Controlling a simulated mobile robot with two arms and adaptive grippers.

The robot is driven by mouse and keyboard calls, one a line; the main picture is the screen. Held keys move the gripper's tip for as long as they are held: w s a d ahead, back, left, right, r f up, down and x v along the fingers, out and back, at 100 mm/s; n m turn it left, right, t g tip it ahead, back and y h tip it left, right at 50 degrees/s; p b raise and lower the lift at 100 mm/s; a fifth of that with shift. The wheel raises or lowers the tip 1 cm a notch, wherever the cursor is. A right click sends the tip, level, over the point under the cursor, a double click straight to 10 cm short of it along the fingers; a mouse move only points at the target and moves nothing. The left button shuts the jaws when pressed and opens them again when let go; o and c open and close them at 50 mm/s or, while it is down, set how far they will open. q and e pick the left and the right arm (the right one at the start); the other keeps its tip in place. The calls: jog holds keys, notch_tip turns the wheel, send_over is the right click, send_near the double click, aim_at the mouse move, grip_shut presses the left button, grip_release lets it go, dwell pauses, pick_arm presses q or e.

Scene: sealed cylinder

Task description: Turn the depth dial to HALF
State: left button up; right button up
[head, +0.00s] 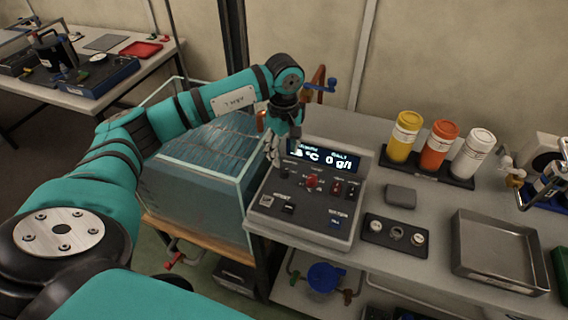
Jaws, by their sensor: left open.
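The grey control console (262,208) stands on the bench with a lit display (325,160) at its back. Its sloped face carries small dark knobs and switches, a red knob (312,182) near the middle and a red switch (337,188) to the right. The labels are too small to read, so I cannot tell which control is the depth dial or where it points. My left gripper (276,158) is open, pointing down over the console's upper left corner, and hides part of it and the display's left end. I cannot tell whether it touches a control. My right gripper is out of view.
A clear tank (200,190) of bluish liquid stands close left of the console. Yellow, orange and white bottles (438,146) stand in a black rack at right. A grey block (400,196), a small black holder (397,236) and a metal tray (498,252) lie nearer.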

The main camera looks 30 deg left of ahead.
aim_at(284, 169)
pick_arm(q)
notch_tip(284, 169, down, 7)
jog(key=shift+r+p, duration=0.15)
jog(key=shift+p, duration=0.35)
grip_shut()
